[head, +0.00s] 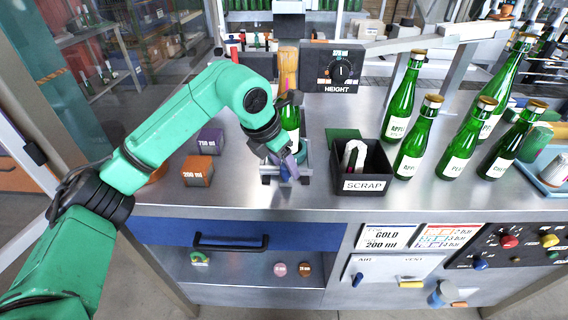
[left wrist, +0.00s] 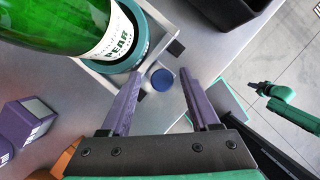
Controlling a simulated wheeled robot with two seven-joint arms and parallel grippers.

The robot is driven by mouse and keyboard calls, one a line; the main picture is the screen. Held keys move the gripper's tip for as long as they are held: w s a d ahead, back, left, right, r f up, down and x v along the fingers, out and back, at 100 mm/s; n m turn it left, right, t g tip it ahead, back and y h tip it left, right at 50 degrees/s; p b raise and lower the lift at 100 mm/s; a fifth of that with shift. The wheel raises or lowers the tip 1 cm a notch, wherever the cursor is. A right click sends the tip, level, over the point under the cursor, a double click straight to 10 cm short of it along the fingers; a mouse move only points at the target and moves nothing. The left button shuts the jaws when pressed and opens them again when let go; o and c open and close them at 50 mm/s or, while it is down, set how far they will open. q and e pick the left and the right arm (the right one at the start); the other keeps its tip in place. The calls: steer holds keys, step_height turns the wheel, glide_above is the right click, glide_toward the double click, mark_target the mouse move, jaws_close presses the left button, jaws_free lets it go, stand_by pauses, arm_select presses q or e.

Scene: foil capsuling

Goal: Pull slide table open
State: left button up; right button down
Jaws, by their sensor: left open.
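The slide table (head: 303,160) is a small metal carriage on the steel bench, in front of the height dial. A green bottle (head: 291,120) stands on it; in the left wrist view the bottle (left wrist: 60,25) reads "PEAR" and sits in a teal ring. A round blue knob (left wrist: 162,80) is at the carriage's near side. My left gripper (left wrist: 160,75) is open, its purple fingers on either side of the knob, apparently not touching it. In the head view the left gripper (head: 285,168) covers part of the carriage. My right gripper (left wrist: 254,88) shows small in the left wrist view; its jaws are unclear.
The black scrap bin (head: 361,181) stands just right of the carriage, with several green bottles (head: 416,140) beyond. Orange (head: 198,170) and purple (head: 211,140) blocks lie left. A drawer handle (head: 231,243) is below the bench edge.

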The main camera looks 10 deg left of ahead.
stand_by(0.3)
arm_select(q)
steer(key=b+v, duration=0.1)
steer(key=v, duration=1.3)
steer(key=shift+r, duration=0.2)
steer(key=shift+s, duration=0.15)
